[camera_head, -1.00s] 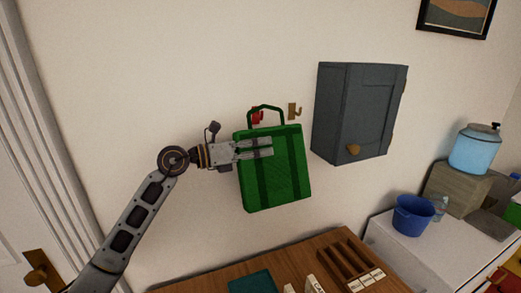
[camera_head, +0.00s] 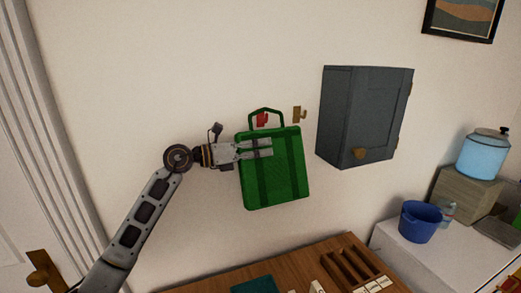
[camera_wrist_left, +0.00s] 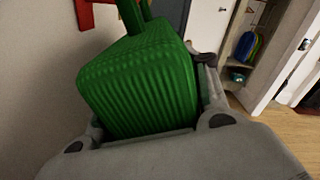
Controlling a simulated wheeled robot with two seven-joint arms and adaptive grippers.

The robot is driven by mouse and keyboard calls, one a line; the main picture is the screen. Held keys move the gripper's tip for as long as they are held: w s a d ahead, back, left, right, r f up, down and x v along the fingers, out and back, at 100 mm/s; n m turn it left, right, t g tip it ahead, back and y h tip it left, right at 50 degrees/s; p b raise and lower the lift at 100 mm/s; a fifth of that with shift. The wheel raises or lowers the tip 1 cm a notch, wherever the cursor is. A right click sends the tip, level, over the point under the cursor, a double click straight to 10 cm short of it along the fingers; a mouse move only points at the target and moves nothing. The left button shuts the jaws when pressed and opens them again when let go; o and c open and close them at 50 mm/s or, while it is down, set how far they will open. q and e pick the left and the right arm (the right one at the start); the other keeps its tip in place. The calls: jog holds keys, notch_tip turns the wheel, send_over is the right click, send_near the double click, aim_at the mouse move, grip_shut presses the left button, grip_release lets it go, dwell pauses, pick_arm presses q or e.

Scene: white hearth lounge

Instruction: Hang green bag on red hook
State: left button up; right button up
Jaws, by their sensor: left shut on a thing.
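The green bag (camera_head: 287,178) is held up in front of the wall, roughly upright, its handle loop at the top. My left gripper (camera_head: 262,148) is shut on the bag's upper left side; in the left wrist view the bag (camera_wrist_left: 145,80) sits between the fingers. The red hook (camera_head: 262,119) is on the wall and shows through the handle loop in the head view. Whether the handle is around the hook or in front of it, I cannot tell. Part of the red hook (camera_wrist_left: 86,14) shows at the top of the left wrist view. My right gripper is not in view.
A brass hook (camera_head: 299,114) is on the wall just right of the red one. A grey cabinet (camera_head: 362,115) hangs further right.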

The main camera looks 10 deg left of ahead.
pick_arm(q)
jog(key=shift+w+a+f+b, duration=0.3)
jog(key=shift+f+b, duration=0.15)
jog(key=shift+f, duration=0.15)
jog(key=shift+w+f+b, duration=0.1)
jog(key=shift+f+b, duration=0.25)
jog(key=shift+f, duration=0.2)
jog(key=o, duration=1.5)
